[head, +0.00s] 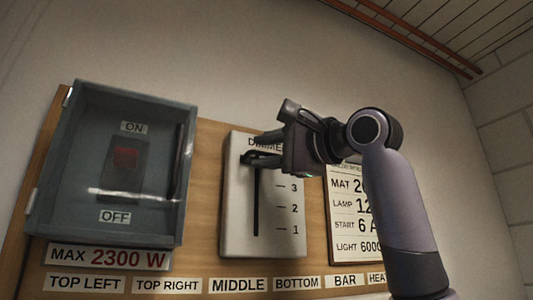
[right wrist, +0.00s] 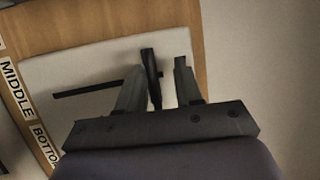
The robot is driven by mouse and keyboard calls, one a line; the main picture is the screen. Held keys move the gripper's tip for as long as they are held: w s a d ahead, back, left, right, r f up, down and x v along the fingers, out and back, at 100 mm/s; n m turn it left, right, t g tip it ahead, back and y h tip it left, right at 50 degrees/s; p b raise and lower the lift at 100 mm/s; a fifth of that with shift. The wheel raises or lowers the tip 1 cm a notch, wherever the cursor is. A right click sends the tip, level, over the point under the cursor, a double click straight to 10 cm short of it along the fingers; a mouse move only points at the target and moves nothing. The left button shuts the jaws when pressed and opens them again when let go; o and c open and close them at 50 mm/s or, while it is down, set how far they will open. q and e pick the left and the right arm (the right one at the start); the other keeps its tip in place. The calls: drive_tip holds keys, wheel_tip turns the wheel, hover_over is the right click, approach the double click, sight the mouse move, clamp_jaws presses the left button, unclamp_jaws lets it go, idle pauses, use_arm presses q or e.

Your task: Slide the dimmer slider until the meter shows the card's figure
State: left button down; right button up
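The dimmer (head: 232,225) is a pale panel with a dark upright slot and the marks 3, 2 and 1 running down its right side. Its dark slider knob (head: 262,158) is near the top of the slot, above the 3, partly covered by my right gripper (head: 268,150). In the right wrist view the knob (right wrist: 151,75) stands between the two fingers of the gripper (right wrist: 160,80), close to the left finger, with a gap to the right one. The card (head: 342,222) is partly hidden by my right arm; its LIGHT line reads about 6000. No meter shows. My left gripper is out of view.
Left of the dimmer is a grey switch box (head: 82,165) with a clear cover, a red switch and ON and OFF labels. A MAX 2300 W label (head: 108,258) is below it. A label row runs along the wooden board (head: 205,190).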

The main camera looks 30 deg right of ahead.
drive_tip(key=b+v, duration=0.3)
drive_tip(key=v, duration=0.4)
idle(0.3)
drive_tip(key=shift+s, duration=0.1)
idle(0.4)
